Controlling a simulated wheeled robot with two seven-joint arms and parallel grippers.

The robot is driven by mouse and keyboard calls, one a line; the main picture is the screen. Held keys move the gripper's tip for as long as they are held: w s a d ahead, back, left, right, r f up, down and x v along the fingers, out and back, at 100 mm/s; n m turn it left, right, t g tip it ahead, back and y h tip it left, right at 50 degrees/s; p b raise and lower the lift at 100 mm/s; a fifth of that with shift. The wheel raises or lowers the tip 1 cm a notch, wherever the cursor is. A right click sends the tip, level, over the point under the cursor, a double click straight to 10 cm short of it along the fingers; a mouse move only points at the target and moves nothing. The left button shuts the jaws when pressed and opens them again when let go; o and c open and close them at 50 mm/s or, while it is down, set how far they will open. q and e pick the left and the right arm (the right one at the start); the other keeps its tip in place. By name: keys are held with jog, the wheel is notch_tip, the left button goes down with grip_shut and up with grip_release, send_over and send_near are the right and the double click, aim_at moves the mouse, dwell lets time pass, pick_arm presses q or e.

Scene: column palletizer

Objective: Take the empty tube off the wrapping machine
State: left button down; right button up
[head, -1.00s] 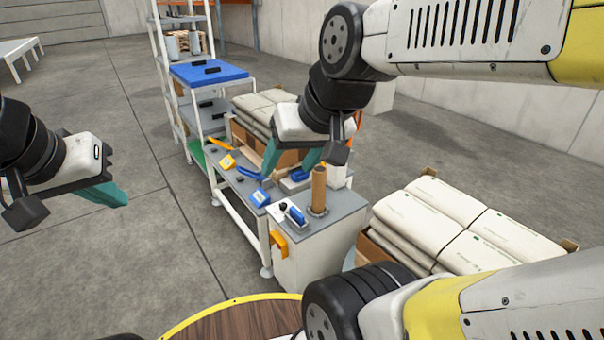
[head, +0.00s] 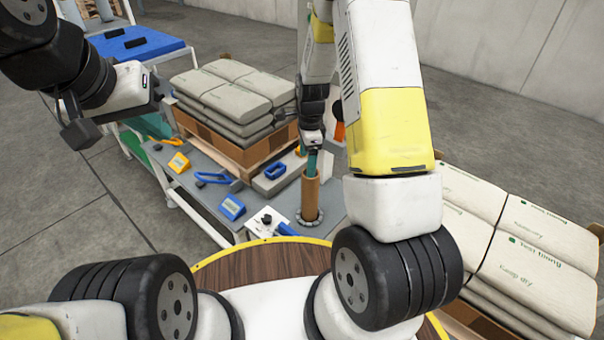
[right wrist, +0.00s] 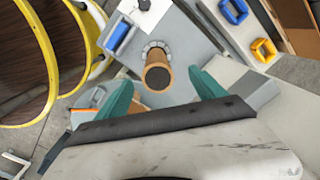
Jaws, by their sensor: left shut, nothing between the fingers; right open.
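The empty tube (head: 310,200) is a brown cardboard cylinder standing upright on the grey top of the wrapping machine (head: 333,208), inside a ring of dark segments. The right wrist view looks down on the tube's round end (right wrist: 157,76). My right gripper (head: 313,160) is open at the tube's upper end; its teal fingers show on either side of the tube in the right wrist view (right wrist: 160,84). My left gripper (head: 158,127) is shut and empty, away to the left above the bench.
A pallet of grey sacks (head: 235,95) stands behind the machine, and another sack stack (head: 530,250) is at the right. A blue-topped table (head: 140,43) stands at the upper left.

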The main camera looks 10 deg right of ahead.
aim_at(310, 188)
jog(key=shift+m+g, duration=0.3)
jog(key=shift+m, duration=0.5)
jog(key=f, duration=0.8)
jog(key=d+f, duration=0.1)
jog(key=f, duration=0.4)
jog(key=shift+s, duration=0.15)
jog(key=shift+c, duration=0.5)
jog(key=shift+r, duration=0.1)
jog(key=c, duration=1.4)
